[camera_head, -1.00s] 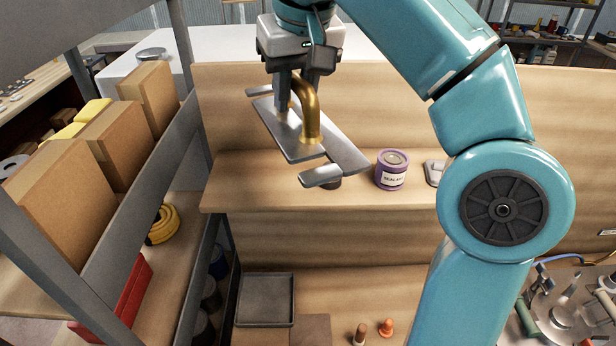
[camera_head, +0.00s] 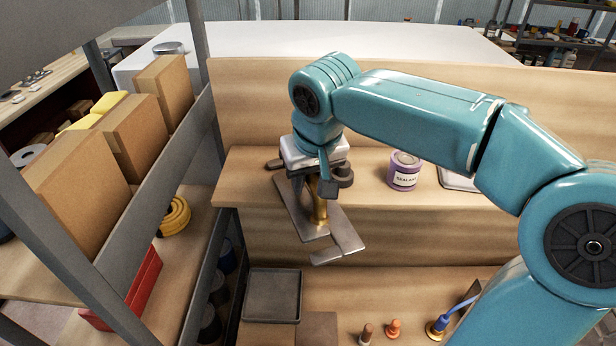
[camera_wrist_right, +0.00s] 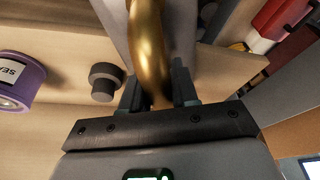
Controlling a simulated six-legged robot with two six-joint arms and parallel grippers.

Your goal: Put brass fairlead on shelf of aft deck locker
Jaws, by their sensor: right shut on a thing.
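My right gripper (camera_head: 318,190) is shut on the brass arch of the fairlead (camera_head: 320,212). A flat grey metal plate with angled ends hangs below the arch, tilted. The brass arch also shows between the fingers in the right wrist view (camera_wrist_right: 148,45). In the head view the fairlead overlaps the front edge of the wooden locker shelf (camera_head: 440,203). I cannot tell whether the plate touches the shelf. My wrist hides part of the fairlead. My left gripper is not in view.
A purple-banded sealant tin (camera_head: 404,171) stands on the shelf to the right. A dark round fitting (camera_wrist_right: 104,82) is beside the gripper. A grey tray (camera_head: 272,296) and orange pieces (camera_head: 393,328) lie on the lower level. A metal rack with cardboard boxes (camera_head: 72,187) stands at left.

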